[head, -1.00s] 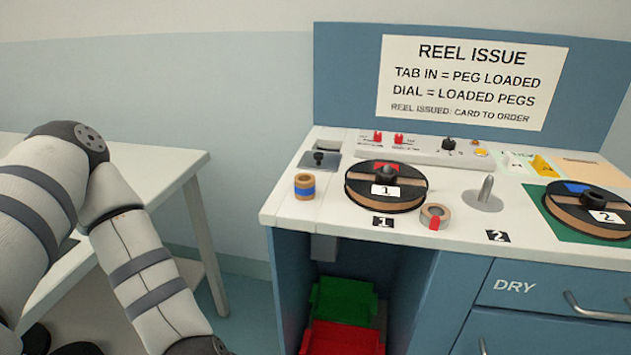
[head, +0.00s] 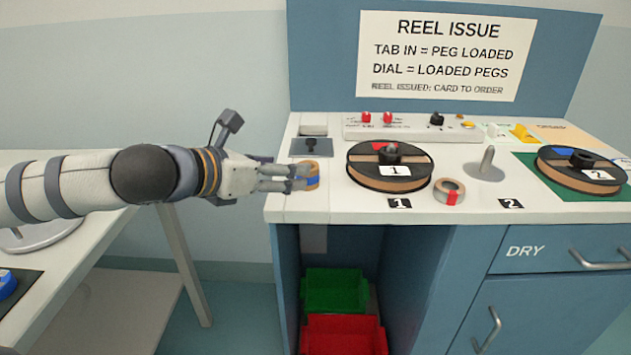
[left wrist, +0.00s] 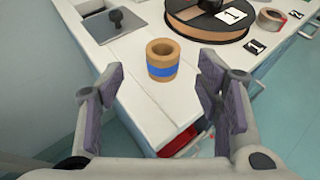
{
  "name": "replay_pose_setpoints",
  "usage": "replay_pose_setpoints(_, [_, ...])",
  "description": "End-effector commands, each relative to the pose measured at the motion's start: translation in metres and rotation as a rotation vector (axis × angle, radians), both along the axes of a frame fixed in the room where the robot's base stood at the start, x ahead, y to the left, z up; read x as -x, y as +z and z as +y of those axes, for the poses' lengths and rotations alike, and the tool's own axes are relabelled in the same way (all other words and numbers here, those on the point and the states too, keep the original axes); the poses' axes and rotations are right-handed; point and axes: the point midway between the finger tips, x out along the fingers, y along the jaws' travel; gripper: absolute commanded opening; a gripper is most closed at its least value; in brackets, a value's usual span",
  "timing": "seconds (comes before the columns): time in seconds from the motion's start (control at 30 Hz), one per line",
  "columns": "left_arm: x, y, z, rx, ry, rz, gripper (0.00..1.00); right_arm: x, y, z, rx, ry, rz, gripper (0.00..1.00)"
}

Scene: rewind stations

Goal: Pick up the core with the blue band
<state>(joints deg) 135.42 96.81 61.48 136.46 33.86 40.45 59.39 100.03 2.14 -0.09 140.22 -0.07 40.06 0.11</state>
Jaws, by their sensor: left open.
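The core with the blue band (head: 312,177) is a short tan cardboard ring standing upright near the left end of the white worktop. In the left wrist view the blue-banded core (left wrist: 161,61) stands ahead of the fingers, centred between them, with its hollow top visible. My left gripper (head: 296,178) reaches in from the left at the core, its fingertips partly covering the core's left side in the head view. In the left wrist view the left gripper (left wrist: 163,85) is open and empty, fingers wide apart. My right gripper is not in view.
Reel 1 (head: 389,182) lies right of the core, with a red-banded core (head: 449,192) beside it. A metal peg (head: 486,163) and reel 2 (head: 582,179) stand further right. A small lever plate (head: 311,147) is behind the core. Green (head: 335,291) and red (head: 345,335) bins sit below.

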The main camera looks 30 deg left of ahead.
Motion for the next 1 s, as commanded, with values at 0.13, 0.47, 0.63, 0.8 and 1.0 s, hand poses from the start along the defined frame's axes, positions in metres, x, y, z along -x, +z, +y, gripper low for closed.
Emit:
replay_pose_setpoints(0.13, [-0.018, -0.01, -0.004, -0.002, -0.003, 0.004, 0.59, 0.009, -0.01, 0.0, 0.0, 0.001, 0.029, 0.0])
replay_pose_setpoints(0.47, [-0.059, -0.02, -0.012, -0.001, -0.003, -0.003, 0.59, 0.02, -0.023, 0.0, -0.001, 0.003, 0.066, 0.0])
replay_pose_setpoints(0.63, [-0.059, -0.018, -0.012, -0.001, -0.002, -0.005, 0.57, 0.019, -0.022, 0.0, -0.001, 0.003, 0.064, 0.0])
replay_pose_setpoints(0.8, [-0.059, -0.019, -0.012, -0.002, -0.002, -0.005, 0.19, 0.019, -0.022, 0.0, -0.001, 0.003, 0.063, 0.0])
replay_pose_setpoints(1.0, [-0.059, -0.019, -0.012, -0.002, -0.002, -0.004, 0.18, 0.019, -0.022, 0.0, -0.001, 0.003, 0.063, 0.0])
